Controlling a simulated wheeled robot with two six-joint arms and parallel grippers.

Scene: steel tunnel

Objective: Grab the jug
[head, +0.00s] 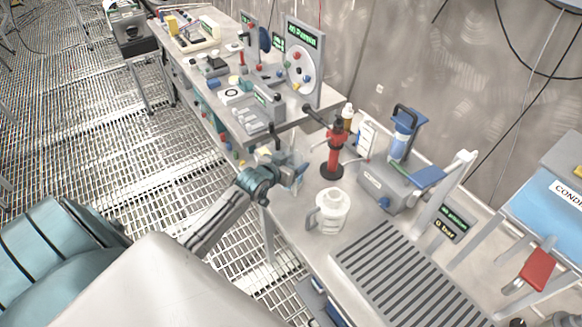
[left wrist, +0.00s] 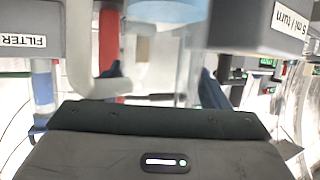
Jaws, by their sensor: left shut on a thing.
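A white jug (head: 333,212) with a lid and a side handle stands upright on the bench in the head view. My left gripper (head: 292,170) is at the bench's near edge, up and to the left of this white jug and apart from it in the picture. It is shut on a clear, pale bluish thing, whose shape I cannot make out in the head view. In the left wrist view a clear upright body (left wrist: 178,60) shows by the dark fingers, with a curved white piece (left wrist: 82,60) to the left. My right gripper is not in view.
A red hand pump (head: 334,150) stands behind the white jug. A grey unit with a blue cylinder (head: 402,135) is to the right, and a slotted grey drain grid (head: 405,280) is in front. A raised shelf of devices (head: 245,125) lies beyond my gripper. Grated floor (head: 180,150) is open at left.

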